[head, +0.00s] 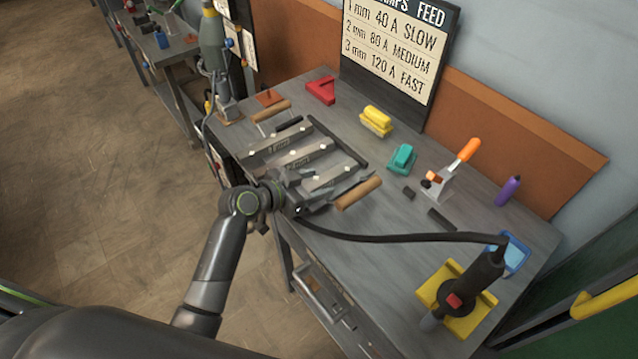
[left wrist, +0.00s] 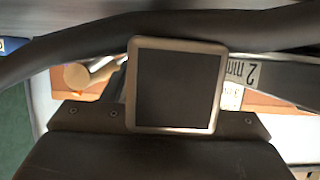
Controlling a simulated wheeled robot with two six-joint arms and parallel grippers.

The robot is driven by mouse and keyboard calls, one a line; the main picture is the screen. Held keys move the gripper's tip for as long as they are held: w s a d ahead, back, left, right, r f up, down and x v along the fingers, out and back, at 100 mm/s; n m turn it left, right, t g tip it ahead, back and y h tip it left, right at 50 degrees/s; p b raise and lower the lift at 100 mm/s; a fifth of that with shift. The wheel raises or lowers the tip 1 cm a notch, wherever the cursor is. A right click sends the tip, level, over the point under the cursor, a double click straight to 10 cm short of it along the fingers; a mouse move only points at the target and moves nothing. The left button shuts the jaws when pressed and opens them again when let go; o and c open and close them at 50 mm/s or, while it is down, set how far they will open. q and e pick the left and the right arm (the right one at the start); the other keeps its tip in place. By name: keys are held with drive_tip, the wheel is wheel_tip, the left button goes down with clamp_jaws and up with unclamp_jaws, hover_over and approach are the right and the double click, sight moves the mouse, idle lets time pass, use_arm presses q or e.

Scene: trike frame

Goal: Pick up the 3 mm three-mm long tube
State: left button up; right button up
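A tray with wooden handles (head: 358,194) holds several grey metal tubes (head: 305,157) on the bench. Their small labels are too blurred to read in the head view, so I cannot tell there which is the 3 mm long tube. In the left wrist view an upside-down "2 mm" label (left wrist: 241,72) shows, with part of a "3" label (left wrist: 232,97) below it. My right gripper is not in view.
A black torch (head: 478,283) stands at a yellow holder (head: 455,318); its cable (head: 400,238) runs across the bench front toward the tray.

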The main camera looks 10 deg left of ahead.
use_arm(q)
clamp_jaws()
drive_tip(key=shift+r, duration=0.1)
drive_tip(key=shift+w, duration=0.1)
